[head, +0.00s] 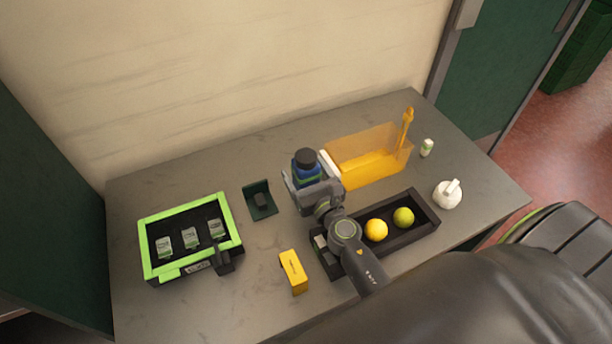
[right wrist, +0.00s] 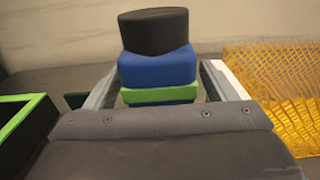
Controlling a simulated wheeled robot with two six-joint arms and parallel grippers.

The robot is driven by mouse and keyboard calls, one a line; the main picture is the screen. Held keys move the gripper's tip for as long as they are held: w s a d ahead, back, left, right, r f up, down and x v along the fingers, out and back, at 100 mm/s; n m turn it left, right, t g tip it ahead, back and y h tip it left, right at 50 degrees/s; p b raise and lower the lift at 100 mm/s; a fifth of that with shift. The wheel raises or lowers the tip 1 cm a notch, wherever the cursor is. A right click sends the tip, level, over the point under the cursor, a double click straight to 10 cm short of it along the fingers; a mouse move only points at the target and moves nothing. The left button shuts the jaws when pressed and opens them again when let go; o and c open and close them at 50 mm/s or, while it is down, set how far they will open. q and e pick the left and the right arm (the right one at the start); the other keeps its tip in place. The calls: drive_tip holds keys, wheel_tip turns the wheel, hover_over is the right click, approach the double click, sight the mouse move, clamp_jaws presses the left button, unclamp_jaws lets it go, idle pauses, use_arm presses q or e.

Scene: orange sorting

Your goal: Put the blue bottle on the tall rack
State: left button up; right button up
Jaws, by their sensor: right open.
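The blue bottle (head: 305,167) with a black cap and a green band stands upright on the grey table, near its middle. In the right wrist view the bottle (right wrist: 158,68) is between the two fingers. My right gripper (head: 313,185) is open, with one finger on either side of the bottle; a gap shows at the left finger, and contact on the right side cannot be told. The bottle's lower part is hidden by the gripper. My left gripper is not in view. I cannot make out a tall rack in these views.
A black tray (head: 425,222) holds a yellow and a green fruit. A green-rimmed case (head: 147,243), a small dark green holder (head: 257,201) and a yellow box (head: 293,271) are left.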

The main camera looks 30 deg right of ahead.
drive_tip(key=shift+w+f, duration=0.1)
drive_tip(key=shift+w, duration=0.9)
drive_tip(key=shift+s, duration=0.1)
drive_tip(key=shift+c, duration=1.3)
drive_tip(key=c, duration=1)
drive_tip(key=shift+c, duration=0.5)
